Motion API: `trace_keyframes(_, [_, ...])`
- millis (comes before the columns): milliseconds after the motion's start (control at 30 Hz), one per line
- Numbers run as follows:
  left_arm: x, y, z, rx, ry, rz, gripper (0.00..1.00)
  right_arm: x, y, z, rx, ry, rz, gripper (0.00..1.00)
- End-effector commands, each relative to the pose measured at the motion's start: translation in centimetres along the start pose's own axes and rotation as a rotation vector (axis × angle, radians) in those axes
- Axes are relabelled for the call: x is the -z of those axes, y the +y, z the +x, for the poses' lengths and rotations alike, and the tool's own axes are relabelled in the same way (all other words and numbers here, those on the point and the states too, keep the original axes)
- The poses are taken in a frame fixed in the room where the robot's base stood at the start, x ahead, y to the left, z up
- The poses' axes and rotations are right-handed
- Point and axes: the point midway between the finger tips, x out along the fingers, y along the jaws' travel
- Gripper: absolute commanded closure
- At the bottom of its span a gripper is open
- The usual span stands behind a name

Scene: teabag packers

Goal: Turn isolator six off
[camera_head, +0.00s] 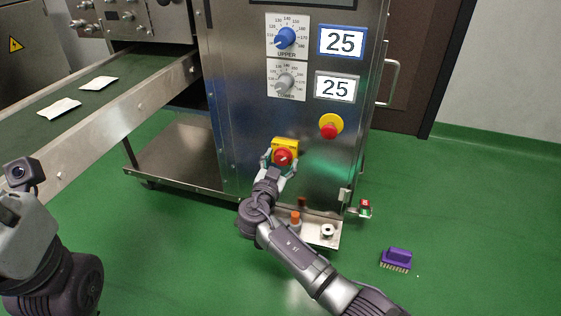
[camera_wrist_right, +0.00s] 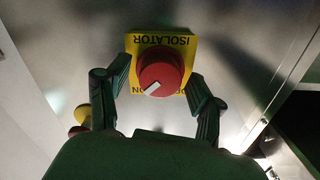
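The isolator switch is a red rotary knob (camera_head: 283,157) on a yellow plate (camera_head: 287,144), mounted on the front of a steel cabinet. In the right wrist view the red knob (camera_wrist_right: 160,74) has a white pointer mark toward its lower left, and the yellow plate (camera_wrist_right: 180,42) reads "ISOLATOR" upside down. My right gripper (camera_head: 279,168) is at the knob with its fingers apart. In the wrist view its fingertips (camera_wrist_right: 158,82) stand on either side of the knob, with gaps showing. No number six is readable. My left arm shows at the lower left; its fingers are not visible.
Above are a blue dial (camera_head: 286,38), a grey dial (camera_head: 284,84) and two displays reading 25. A red emergency button (camera_head: 329,130) is to the right. A conveyor (camera_head: 110,90) with packets runs left. A purple brush (camera_head: 397,257) lies on the green floor.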

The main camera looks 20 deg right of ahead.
Motion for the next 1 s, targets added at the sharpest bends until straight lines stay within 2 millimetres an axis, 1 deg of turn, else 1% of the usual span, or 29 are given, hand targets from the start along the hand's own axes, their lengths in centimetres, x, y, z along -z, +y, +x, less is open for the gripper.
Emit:
trace_keyframes(33, [-0.01, 0.01, -0.01, 0.000, 0.000, 0.000, 0.60, -0.01, 0.01, -0.02, 0.000, 0.000, 0.000, 0.44])
trace_keyframes(267, [-0.01, 0.01, -0.02, 0.000, 0.000, -0.001, 0.60, -0.03, 0.01, -0.04, 0.000, 0.000, 0.000, 0.83])
trace_keyframes(300, [-0.01, 0.01, -0.02, 0.000, 0.000, -0.001, 0.60, -0.03, 0.01, -0.05, 0.000, 0.000, 0.000, 0.89])
trace_keyframes(333, [-0.01, 0.01, -0.02, 0.000, 0.000, -0.001, 0.60, -0.03, 0.01, -0.05, 0.000, 0.000, 0.000, 0.93])
trace_keyframes(667, [-0.04, 0.03, -0.16, 0.000, -0.002, -0.001, 0.60, -0.11, 0.04, -0.07, -0.001, -0.001, -0.050, 0.93])
trace_keyframes(867, [-0.10, 0.07, -0.18, -0.002, -0.004, 0.000, 0.60, -0.17, 0.06, -0.08, -0.002, -0.001, -0.168, 0.93])
trace_keyframes(1000, [0.14, 0.11, 0.18, -0.008, 0.012, 0.002, 0.60, -0.19, 0.03, -0.10, -0.001, -0.002, -0.289, 0.93])
